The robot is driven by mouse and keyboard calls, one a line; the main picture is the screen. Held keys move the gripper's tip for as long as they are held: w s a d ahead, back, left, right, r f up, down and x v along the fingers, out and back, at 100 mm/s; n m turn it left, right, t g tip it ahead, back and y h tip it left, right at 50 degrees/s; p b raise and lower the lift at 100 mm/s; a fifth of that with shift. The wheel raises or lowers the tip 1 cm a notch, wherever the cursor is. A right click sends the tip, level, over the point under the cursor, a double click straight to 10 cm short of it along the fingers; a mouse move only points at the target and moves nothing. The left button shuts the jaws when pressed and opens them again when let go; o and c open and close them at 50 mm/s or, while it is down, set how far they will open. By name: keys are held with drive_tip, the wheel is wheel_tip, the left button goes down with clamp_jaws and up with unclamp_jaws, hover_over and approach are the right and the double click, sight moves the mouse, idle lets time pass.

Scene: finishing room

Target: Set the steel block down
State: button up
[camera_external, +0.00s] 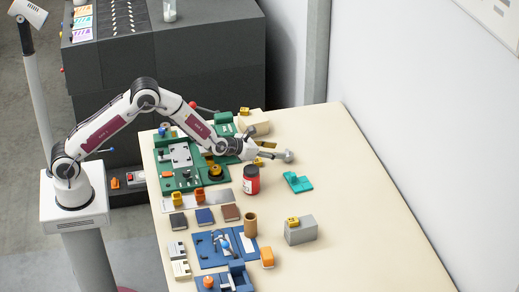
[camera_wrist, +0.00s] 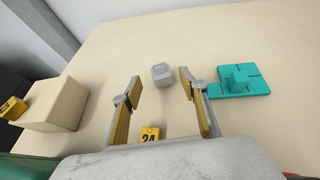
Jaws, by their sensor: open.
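A small grey steel block (camera_wrist: 162,74) shows just beyond and between my fingertips in the wrist view, seemingly on the cream tabletop. It also shows in the external view (camera_external: 288,156), at the outer end of my gripper (camera_external: 277,155). In the wrist view my gripper (camera_wrist: 160,86) is open, with a finger on each side and clear gaps to the block. Whether the fingertips are level with the block is hard to tell.
A teal stepped part (camera_wrist: 239,80) lies right of my fingers. A cream block (camera_wrist: 55,105) stands to the left. A yellow tag marked 24 (camera_wrist: 150,134) lies below, between the fingers. A red jar (camera_external: 252,180) stands near my wrist. The table's right side (camera_external: 370,210) is clear.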

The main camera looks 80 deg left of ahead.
drive_tip(key=shift+v, duration=2.6)
drive_tip(key=s+d+r+m+g+h, duration=0.1)
drive_tip(key=s+d+r+m+h, duration=0.1)
drive_tip(key=s+r+m, duration=0.75)
drive_tip(key=s+d+r+m+g+h, duration=0.1)
drive_tip(key=s+d+r+m+g, duration=0.15)
drive_tip(key=s+r+m, duration=0.7)
drive_tip(key=s+a+f+m+g, duration=0.1)
drive_tip(key=s+m+g, duration=0.2)
drive_tip(key=s+m, duration=1.6)
drive_tip(key=s, duration=1.4)
drive_tip(key=shift+a+f, duration=0.2)
drive_tip(key=shift+a, duration=0.1)
